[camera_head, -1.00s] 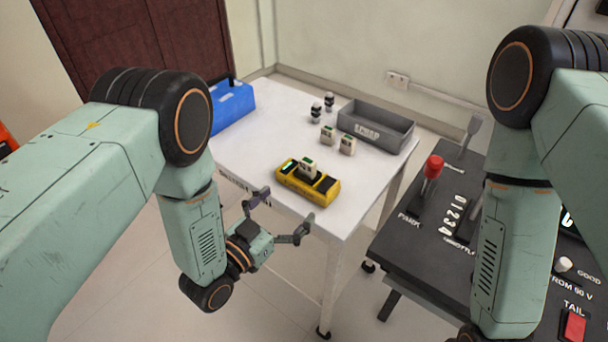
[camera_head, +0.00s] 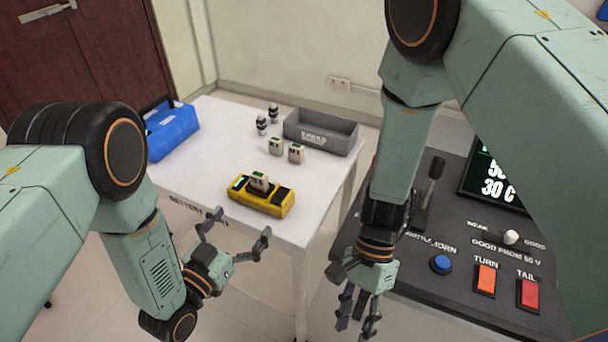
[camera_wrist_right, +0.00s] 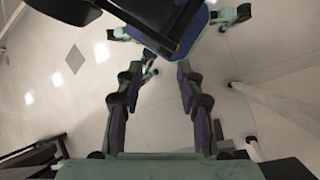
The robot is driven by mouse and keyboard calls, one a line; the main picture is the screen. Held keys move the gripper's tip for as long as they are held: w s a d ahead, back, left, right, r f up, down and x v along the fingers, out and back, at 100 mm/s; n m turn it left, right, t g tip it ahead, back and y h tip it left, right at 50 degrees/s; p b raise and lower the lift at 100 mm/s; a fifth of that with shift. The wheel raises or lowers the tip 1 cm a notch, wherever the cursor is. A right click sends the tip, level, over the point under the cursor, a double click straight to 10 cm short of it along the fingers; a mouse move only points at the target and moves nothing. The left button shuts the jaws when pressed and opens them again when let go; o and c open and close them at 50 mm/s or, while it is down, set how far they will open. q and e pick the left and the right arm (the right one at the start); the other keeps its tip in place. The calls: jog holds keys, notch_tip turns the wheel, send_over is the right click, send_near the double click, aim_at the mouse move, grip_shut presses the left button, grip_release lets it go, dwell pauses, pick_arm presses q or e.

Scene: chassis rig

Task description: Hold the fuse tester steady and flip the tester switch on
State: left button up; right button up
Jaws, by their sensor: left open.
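The yellow fuse tester (camera_head: 248,200) lies near the front edge of the white table in the head view. I cannot make out the tester switch. My left gripper (camera_head: 242,222) is open and empty just in front of the tester, its two fingers spread towards the table edge, apart from the tester. My right gripper (camera_head: 357,318) points down between the table and the console. In the right wrist view its fingers (camera_wrist_right: 157,85) are apart with nothing held.
The white table (camera_head: 215,125) also holds a blue toolbox (camera_head: 172,130), a grey scrap bin (camera_head: 320,133), two pale blocks (camera_head: 287,150) and two small dark-and-white parts (camera_head: 267,118). A dark console (camera_head: 450,290) with buttons and a lever stands at the right.

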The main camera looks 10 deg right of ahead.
aim_at(264, 195)
pick_arm(q)
jog(key=shift+x, duration=3.9)
pick_arm(e)
jog(key=w+a+r+t, duration=0.1)
jog(key=w+r+t, duration=0.1)
jog(key=w+r, duration=0.3)
jog(key=w+a+r+m+t, duration=0.1)
jog(key=w+r, duration=0.5)
jog(key=w, duration=0.8)
jog(key=w+a+r+t, duration=0.3)
jog(key=w+r, duration=0.3)
jog(key=w, duration=0.4)
jog(key=shift+w+m, duration=0.25)
jog(key=shift+m, duration=0.05)
